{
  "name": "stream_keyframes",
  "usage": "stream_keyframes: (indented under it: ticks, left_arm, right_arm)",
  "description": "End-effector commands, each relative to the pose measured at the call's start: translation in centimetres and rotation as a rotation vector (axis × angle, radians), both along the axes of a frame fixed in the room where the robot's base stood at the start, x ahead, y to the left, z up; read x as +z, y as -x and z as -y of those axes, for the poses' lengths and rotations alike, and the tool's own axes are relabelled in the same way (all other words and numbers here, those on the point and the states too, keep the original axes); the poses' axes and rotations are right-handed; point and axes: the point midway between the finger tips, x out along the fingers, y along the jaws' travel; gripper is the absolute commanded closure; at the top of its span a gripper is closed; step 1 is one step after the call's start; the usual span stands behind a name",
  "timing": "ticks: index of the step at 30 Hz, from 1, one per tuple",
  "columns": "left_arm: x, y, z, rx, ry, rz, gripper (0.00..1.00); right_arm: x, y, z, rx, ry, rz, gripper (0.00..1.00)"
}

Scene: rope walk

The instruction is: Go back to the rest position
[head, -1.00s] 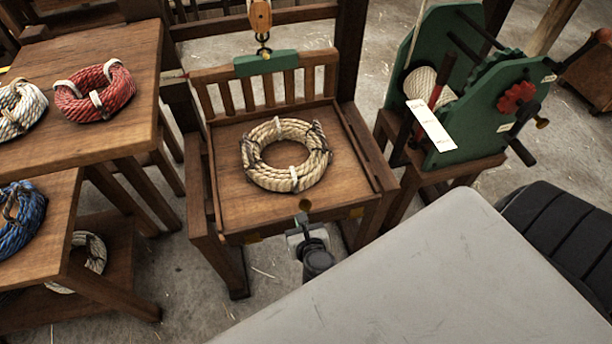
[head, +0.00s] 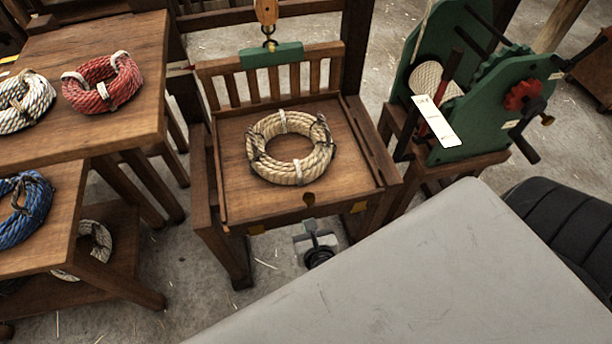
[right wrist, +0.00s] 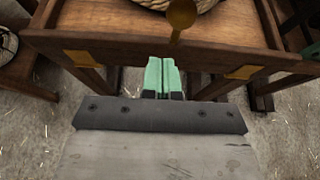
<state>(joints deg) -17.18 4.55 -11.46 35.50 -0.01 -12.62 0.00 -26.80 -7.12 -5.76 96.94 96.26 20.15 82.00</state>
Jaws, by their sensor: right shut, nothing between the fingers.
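My right gripper (right wrist: 163,66) shows its green fingertips pressed together with nothing between them, just in front of and below the front edge of a wooden tray stand. In the head view, the right gripper (head: 311,228) is small, grey and black, just below the stand's front edge and apart from the coil. A tan rope coil (head: 262,134) with white ties lies flat on the wooden tray stand (head: 235,205). In the right wrist view only the coil's near edge (right wrist: 160,4) shows. My left gripper is not in view.
A brass knob (right wrist: 182,14) sticks out near my right gripper. Red (head: 92,98), white (head: 25,103) and blue (head: 25,222) coils lie on tables at left. A green cranked machine (head: 470,115) stands at right.

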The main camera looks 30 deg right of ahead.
Motion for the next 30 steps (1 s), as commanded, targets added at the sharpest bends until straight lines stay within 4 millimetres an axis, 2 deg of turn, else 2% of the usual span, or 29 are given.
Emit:
stream_keyframes:
  ticks: [3, 9, 17, 20, 23, 26, 27, 29, 30]
  left_arm:
    - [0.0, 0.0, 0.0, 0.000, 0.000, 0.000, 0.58]
    - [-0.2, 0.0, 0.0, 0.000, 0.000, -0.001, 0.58]
    - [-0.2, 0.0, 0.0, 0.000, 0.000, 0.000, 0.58]
    - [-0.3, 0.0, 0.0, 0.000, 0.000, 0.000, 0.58]
    - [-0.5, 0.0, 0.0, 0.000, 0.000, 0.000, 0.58]
    - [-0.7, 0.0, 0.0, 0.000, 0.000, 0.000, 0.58]
    - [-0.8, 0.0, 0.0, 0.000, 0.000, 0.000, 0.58]
    - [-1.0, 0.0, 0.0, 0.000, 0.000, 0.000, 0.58]
    - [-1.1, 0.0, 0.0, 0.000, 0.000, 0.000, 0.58]
  right_arm:
    - [0.9, 2.3, -0.7, -0.001, -0.002, -0.001, 1.00]
    - [1.9, 4.6, -1.3, 0.000, 0.001, -0.001, 1.00]
    - [2.3, 5.1, -1.5, 0.003, 0.003, -0.001, 1.00]
    - [1.1, 5.2, -1.9, 0.062, 0.079, -0.029, 1.00]
    - [-2.3, 5.5, -3.1, 0.251, 0.312, -0.109, 1.00]
    - [-8.0, 6.9, -4.7, 0.578, 0.686, -0.226, 1.00]
    - [-10.6, 7.9, -5.2, 0.739, 0.853, -0.271, 1.00]
    - [-14.6, 9.8, -5.6, 0.995, 1.102, -0.330, 1.00]
    - [-17.2, 11.4, -5.7, 1.174, 1.259, -0.359, 1.00]
